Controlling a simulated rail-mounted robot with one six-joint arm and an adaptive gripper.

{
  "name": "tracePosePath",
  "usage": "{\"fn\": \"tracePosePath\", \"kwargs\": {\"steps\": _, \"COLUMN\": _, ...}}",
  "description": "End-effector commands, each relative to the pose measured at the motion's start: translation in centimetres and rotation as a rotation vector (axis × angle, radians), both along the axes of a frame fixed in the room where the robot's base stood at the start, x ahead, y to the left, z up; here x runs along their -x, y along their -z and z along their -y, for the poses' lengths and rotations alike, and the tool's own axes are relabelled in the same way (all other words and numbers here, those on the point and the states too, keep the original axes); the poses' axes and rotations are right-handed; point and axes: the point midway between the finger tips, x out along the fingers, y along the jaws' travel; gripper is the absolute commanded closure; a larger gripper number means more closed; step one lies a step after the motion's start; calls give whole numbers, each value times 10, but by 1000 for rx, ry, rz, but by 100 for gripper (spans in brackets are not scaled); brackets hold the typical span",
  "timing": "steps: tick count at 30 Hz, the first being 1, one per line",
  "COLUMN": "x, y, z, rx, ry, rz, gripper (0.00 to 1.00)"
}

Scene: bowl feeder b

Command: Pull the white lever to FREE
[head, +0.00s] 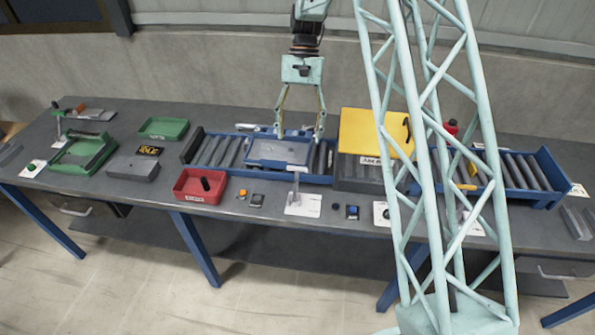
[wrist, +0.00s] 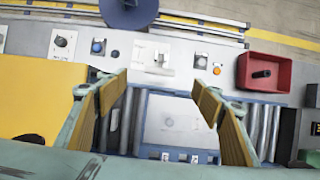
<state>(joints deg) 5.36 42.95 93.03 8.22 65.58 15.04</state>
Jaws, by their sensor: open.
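A white lever (head: 296,184) stands on a white plate (head: 303,208) at the front of the bench, near the middle. In the wrist view its pale handle is hard to make out against the plate (wrist: 146,58), above my fingers. Any lettering on the plate is too small to read. My gripper (head: 299,134) is open and empty, behind the lever and above a grey-blue tray on the roller conveyor. In the wrist view my open fingers (wrist: 160,98) stand on either side of that tray (wrist: 178,120), apart from the lever.
A red bin (head: 200,187) is left of the lever, with an orange button (head: 257,200) between. A blue button (head: 352,212) is to its right. A yellow panel (head: 358,130) stands right of my gripper. My lattice column hides part of the right bench.

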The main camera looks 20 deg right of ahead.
Motion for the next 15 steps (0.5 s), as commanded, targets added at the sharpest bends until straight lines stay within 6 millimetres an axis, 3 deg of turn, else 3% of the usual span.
{"fn": "tracePosePath", "kwargs": {"steps": 15, "x": 4, "y": 12, "z": -2, "rx": 0, "ry": -1, "rz": 0, "gripper": 39}}
